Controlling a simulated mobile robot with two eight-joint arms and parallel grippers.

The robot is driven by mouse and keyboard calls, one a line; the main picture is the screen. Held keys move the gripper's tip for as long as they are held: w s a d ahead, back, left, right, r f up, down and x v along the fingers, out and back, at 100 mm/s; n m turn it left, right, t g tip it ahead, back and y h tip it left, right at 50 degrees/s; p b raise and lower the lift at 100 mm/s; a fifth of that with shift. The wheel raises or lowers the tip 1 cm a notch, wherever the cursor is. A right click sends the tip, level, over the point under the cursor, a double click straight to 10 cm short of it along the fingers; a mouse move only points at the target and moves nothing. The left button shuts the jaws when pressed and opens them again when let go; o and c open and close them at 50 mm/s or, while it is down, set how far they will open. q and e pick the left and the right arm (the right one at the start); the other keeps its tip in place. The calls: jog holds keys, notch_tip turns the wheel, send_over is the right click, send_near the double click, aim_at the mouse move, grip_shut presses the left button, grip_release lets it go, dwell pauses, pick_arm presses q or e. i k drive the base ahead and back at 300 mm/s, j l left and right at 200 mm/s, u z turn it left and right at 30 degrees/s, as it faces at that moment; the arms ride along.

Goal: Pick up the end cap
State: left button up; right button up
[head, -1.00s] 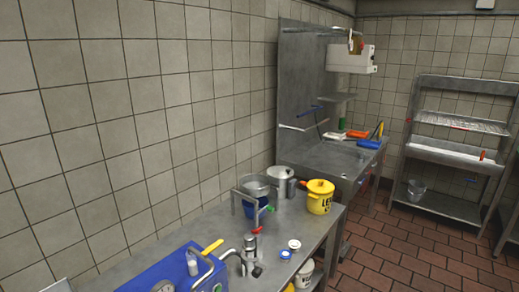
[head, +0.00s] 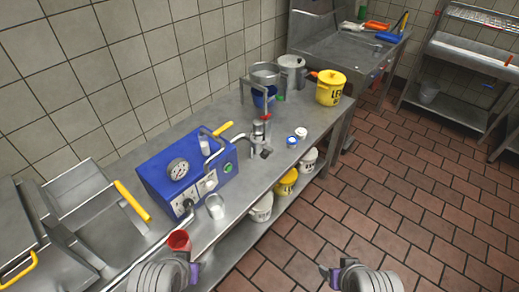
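Two small round caps lie on the steel counter (head: 225,130), a blue-and-white one (head: 301,132) and a whitish one (head: 292,141). I cannot tell which of them, if either, is the end cap. My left gripper (head: 194,274) is at the bottom edge, near the counter's front and below a red cup (head: 179,241). My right gripper (head: 328,274) is at the bottom edge over the tiled floor. Both are far from the caps. Their fingers are small and partly cut off, so I cannot tell whether they are open.
A blue machine with a gauge (head: 178,168) stands on the counter, with a metal cup (head: 215,206) before it. A tap fixture (head: 262,132), a yellow bucket (head: 330,88) and metal pots (head: 292,74) stand further back. Several buckets (head: 286,182) are on the lower shelf. The floor (head: 400,190) at right is clear.

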aim_at(257, 129)
jog(key=i+j+u, duration=0.1)
jog(key=i+u, duration=0.2)
jog(key=u, duration=0.2)
jog(key=i+u, duration=0.35)
jog(key=u, duration=0.15)
